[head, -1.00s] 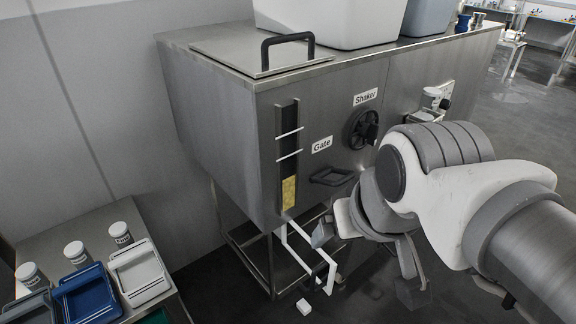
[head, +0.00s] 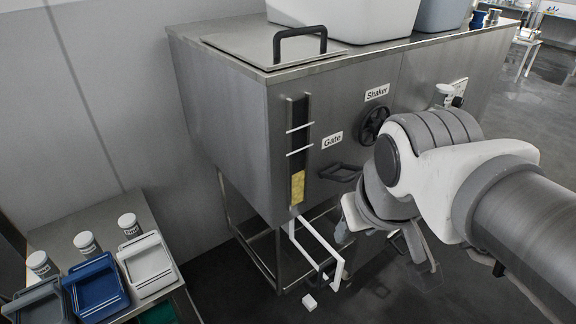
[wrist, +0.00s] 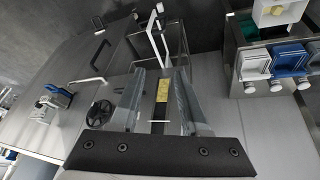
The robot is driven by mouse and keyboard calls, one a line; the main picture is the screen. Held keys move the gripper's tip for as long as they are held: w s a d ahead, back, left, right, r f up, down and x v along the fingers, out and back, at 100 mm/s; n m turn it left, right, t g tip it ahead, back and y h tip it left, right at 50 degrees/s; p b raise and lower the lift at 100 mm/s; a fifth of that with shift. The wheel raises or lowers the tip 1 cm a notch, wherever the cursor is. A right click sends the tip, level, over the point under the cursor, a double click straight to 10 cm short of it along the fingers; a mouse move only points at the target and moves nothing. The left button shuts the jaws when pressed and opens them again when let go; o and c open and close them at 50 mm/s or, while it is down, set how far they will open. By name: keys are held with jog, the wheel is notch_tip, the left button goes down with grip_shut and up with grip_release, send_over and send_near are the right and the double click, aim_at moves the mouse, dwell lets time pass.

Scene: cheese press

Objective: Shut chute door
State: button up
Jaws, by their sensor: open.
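A white-edged frame (head: 320,239), which looks like the chute door, sticks out below the front of the steel machine (head: 225,110), under the slot with yellow material (head: 297,186). It appears swung open. It also shows in the wrist view (wrist: 153,36), beyond the fingertips. My gripper (head: 386,243) is open and empty, to the right of the frame in the head view and apart from it. In the wrist view its two fingers (wrist: 158,72) point toward the machine's front, with the yellow strip (wrist: 162,88) between them in the picture.
A dark gate handle (head: 341,172) and a black shaker wheel (head: 374,125) stick out from the machine front. A small white block (head: 309,301) shows below the frame. Trays (head: 96,284) and jars stand on a side table at the lower left.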

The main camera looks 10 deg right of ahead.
jog(key=w+f+n, duration=0.1)
jog(key=f, duration=0.1)
jog(key=w+f+n+g+b, duration=0.1)
jog(key=w+f+n, duration=0.1)
jog(key=w+f+n+h, duration=0.1)
jog(key=n, duration=0.1)
jog(key=shift+w+a+f+g+b, duration=0.25)
jog(key=shift+a+f+g+b, duration=0.05)
jog(key=shift+a+f+g, duration=0.1)
grip_shut()
jog(key=w+a+f+n+g+b, duration=0.1)
jog(key=w+a+f+n, duration=0.2)
jog(key=f+n, duration=0.3)
jog(key=w+a+f+n+g+h+b, duration=0.15)
jog(key=f+n, duration=0.25)
jog(key=f, duration=0.4)
jog(key=w+a+f+n+b, duration=0.2)
jog(key=w+a+f+n, duration=0.1)
jog(key=f+n, duration=0.3)
jog(key=w+d+f+m+b, duration=0.1)
jog(key=w+d+f+b, duration=0.1)
jog(key=d+f, duration=0.4)
jog(key=shift+f+b, duration=0.55)
jog(key=shift+f, duration=1.6)
